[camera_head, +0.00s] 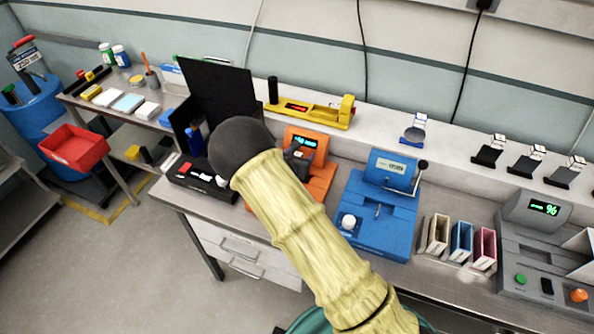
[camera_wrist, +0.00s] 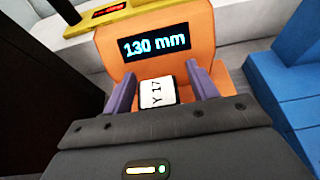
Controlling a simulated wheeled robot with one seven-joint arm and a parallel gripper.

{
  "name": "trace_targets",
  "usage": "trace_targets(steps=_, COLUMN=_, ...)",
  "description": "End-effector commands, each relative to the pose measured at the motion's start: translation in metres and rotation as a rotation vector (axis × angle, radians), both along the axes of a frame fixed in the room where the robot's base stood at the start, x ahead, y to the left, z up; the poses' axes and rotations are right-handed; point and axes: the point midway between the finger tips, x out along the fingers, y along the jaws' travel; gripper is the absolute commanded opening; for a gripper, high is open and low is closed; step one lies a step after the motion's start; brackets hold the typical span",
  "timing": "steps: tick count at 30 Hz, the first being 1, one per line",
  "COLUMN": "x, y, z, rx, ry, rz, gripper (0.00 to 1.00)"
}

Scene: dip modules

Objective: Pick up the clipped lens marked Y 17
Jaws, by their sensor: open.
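In the wrist view, a white tag (camera_wrist: 157,92) with black marks reading Y 17, turned sideways, shows between the fingers of my gripper (camera_wrist: 160,76). It appears to top the clipped lens, whose body is hidden behind the dark gripper housing. The two purple fingers stand apart, one on each side of the tag, with small gaps visible. Behind it, an orange device (camera_wrist: 170,40) has a display reading 130 mm. In the head view, the orange device (camera_head: 317,140) is partly covered by my arm, and my gripper is mostly hidden there.
A blue device (camera_head: 385,215) with a lever stands right of the orange one. A yellow device (camera_head: 315,112) is behind, and a black panel (camera_head: 215,90) rises at the left. More tagged pieces stand on the back ledge, including a blue one (camera_head: 413,133). Coloured slotted holders (camera_head: 461,242) sit farther right.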

Motion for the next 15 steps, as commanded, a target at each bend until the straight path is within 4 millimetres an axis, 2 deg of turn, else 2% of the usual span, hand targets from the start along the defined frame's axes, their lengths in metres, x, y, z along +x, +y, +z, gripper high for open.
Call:
trace_targets(steps=2, x=-0.0001, y=0.0000, z=0.0001, rx=0.000, ry=0.000, rz=0.000, gripper=0.58)
trace_targets(steps=11, x=-0.0001, y=0.0000, z=0.0002, rx=0.000, ry=0.000, rz=0.000, gripper=0.00)
trace_targets(steps=15, x=-0.0001, y=-0.0001, z=0.0001, rx=0.000, ry=0.000, rz=0.000, gripper=0.00)
